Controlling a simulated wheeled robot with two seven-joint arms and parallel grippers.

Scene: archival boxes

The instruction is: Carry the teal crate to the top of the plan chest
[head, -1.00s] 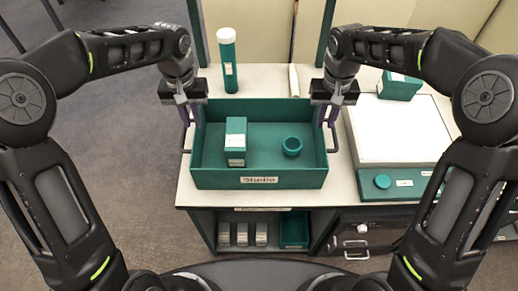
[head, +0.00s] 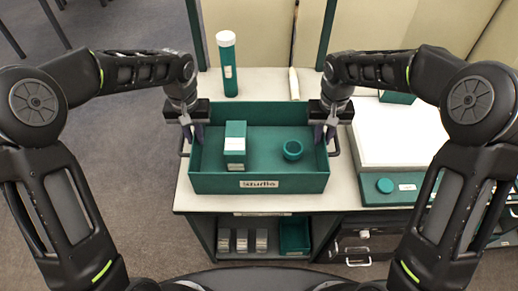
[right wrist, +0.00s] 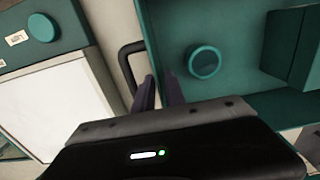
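The teal crate (head: 215,183) stands level on a pale worktop, with a label on its front wall. In it are a teal box with a pale label (head: 235,145) and a round teal tub (head: 292,150). My left gripper (head: 193,137) points down at the crate's left wall, and my right gripper (head: 325,136) at its right wall. In the right wrist view, the right gripper's fingers (right wrist: 158,92) straddle the crate's rim beside a dark handle (right wrist: 128,62); whether they press on it is unclear. I cannot single out the plan chest with certainty.
A teal tube with a white cap (head: 228,65) stands behind the crate. A teal-based device with a white top (head: 392,135) is close on the right. Below are a shelf with small boxes (head: 242,241) and drawers with handles (head: 357,250). Carpet is clear at left.

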